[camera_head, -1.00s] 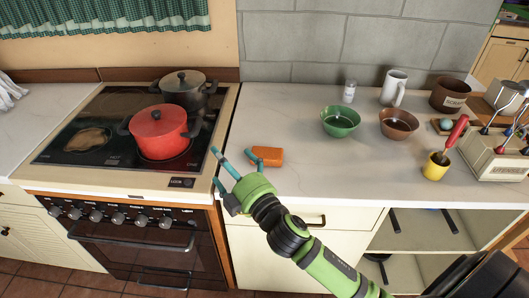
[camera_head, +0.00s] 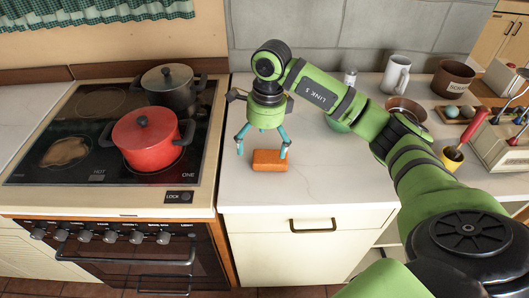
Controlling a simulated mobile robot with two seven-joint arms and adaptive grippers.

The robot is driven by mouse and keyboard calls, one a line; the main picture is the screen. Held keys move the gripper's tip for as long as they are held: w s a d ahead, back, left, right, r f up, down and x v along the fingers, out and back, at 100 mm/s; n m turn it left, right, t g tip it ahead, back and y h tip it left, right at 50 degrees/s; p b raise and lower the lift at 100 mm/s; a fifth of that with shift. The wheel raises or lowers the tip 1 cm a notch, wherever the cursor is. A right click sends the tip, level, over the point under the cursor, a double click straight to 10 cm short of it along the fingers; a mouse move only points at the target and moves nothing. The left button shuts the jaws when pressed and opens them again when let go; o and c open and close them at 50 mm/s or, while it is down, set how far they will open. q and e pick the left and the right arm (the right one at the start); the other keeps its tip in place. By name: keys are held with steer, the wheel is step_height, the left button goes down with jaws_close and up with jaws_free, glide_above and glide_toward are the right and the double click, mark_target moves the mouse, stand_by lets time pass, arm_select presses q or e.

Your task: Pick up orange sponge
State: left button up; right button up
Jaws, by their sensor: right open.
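The orange sponge (camera_head: 268,161) lies flat on the white countertop, just right of the stove and near the counter's front edge. The jaws are empty. My left gripper is not in view.
The stove (camera_head: 195,178) at left holds a red pot (camera_head: 146,143) and a dark pot (camera_head: 170,88). My arm partly hides the green bowl (camera_head: 337,126) and brown bowl (camera_head: 405,108). A white mug (camera_head: 396,76) stands behind. Counter in front of the sponge is clear.

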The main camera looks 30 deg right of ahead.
mark_target(270, 160)
steer(key=shift+d+r+h, duration=0.15)
steer(key=shift+d+h, duration=0.1)
steer(key=shift+d, duration=0.3)
steer(key=shift+d+r+h, duration=0.15)
steer(key=shift+d+h, duration=0.1)
steer(key=shift+d, duration=0.3)
steer(key=shift+s+d+f, duration=0.1)
steer(key=shift+d+f, duration=0.1)
steer(key=shift+d, duration=0.05)
steer(key=shift+s+a+f+p, duration=0.1)
steer(key=shift+s+f+p, duration=0.05)
steer(key=shift+f+p, duration=0.65)
step_height(270, 160, down, 4)
steer(key=shift+s+a+r+p, duration=0.15)
steer(key=shift+r+p, duration=0.05)
steer(key=shift+p, duration=0.7)
steer(key=shift+f, duration=0.55)
steer(key=c, duration=0.7)
